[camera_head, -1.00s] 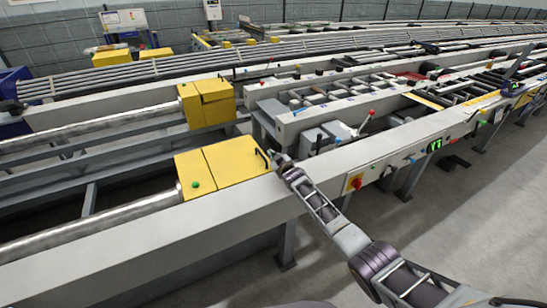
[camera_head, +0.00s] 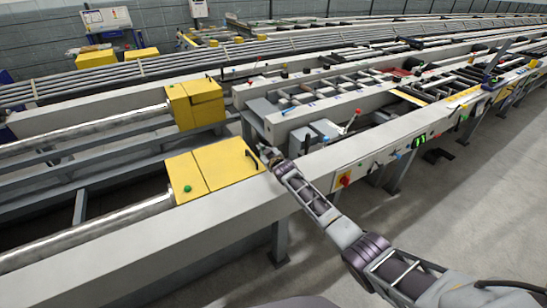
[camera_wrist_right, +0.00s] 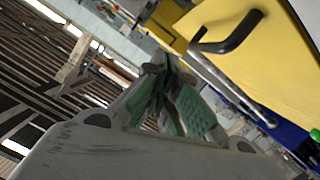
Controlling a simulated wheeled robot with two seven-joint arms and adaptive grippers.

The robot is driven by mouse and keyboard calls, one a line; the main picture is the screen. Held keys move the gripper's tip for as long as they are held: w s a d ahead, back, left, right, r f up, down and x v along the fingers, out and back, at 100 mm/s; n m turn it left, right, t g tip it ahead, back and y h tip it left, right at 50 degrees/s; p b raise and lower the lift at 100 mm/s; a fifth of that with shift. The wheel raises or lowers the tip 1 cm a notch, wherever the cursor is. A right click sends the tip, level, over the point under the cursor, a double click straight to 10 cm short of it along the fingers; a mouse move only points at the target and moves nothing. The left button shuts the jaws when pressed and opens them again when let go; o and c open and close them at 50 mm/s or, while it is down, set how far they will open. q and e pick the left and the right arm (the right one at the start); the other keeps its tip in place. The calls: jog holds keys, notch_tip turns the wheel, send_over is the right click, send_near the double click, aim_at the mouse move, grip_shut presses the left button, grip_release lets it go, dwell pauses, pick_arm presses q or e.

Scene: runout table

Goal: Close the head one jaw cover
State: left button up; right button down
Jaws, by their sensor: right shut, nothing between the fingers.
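My left gripper is out of view.
Another yellow jaw box (camera_head: 195,103) stands behind on the farther beam. The grey near beam (camera_head: 130,240) runs below my right forearm. A red and yellow switch (camera_head: 344,180) is on its front face. The floor (camera_head: 470,215) at right is open.

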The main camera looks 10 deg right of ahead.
jog(key=d+v, duration=0.1)
jog(key=v, duration=0.8)
jog(key=shift+p, duration=0.4)
jog(key=shift+s, duration=0.2)
jog(key=shift+s, duration=0.1)
dwell(0.6)
